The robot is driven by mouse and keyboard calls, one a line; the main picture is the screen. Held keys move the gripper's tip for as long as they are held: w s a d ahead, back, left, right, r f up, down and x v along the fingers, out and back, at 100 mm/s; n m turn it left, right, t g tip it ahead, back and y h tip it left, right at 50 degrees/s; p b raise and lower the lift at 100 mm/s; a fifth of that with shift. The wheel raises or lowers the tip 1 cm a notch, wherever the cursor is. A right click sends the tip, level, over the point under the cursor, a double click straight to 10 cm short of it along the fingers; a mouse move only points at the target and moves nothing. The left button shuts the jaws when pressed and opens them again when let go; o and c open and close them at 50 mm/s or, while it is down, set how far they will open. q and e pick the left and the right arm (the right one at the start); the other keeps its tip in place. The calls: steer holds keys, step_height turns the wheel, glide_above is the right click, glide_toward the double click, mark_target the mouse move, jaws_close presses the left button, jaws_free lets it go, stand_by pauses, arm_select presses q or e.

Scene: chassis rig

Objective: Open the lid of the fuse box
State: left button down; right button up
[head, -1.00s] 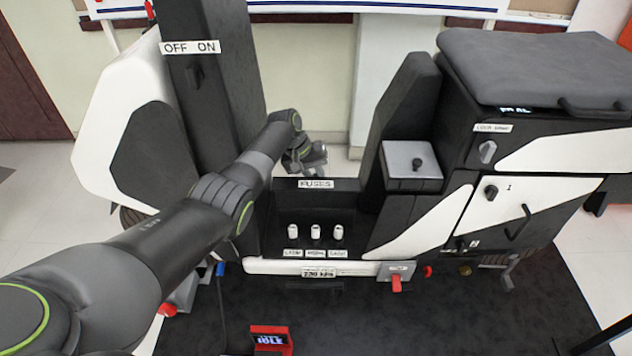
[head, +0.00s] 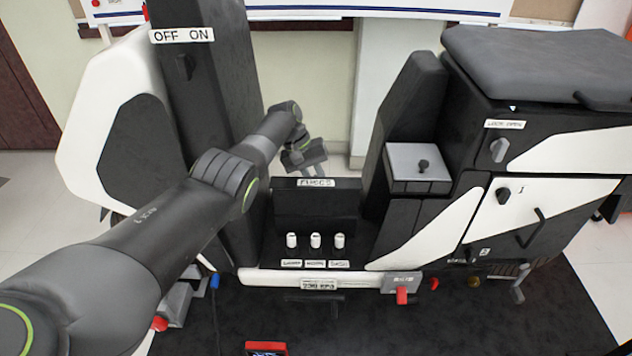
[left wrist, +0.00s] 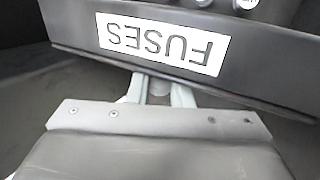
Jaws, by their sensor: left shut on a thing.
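The black fuse box has its lid (head: 316,205) raised, standing roughly upright at the back, with the "FUSES" label along its top edge. Three white fuses (head: 315,241) are exposed in a row in front of it. My left gripper (head: 308,165) is behind the lid's top edge. In the left wrist view the gripper (left wrist: 158,88) is shut on the lid (left wrist: 75,32), just beside the upside-down label; parts of the fuses show at the top edge. The fingertips are partly hidden by the lid. My right gripper is not in view.
A dark column (head: 215,110) with an OFF/ON switch stands left of the fuse box, close to my left arm. A grey-topped box with a knob (head: 423,165) and a cabinet (head: 540,160) stand to the right.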

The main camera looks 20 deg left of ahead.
arm_select(q)
steer(key=shift+f, duration=0.15)
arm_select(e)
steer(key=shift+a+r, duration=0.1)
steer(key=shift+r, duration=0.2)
arm_select(q)
steer(key=c, duration=1.3)
jaws_free()
steer(key=shift+c, duration=0.2)
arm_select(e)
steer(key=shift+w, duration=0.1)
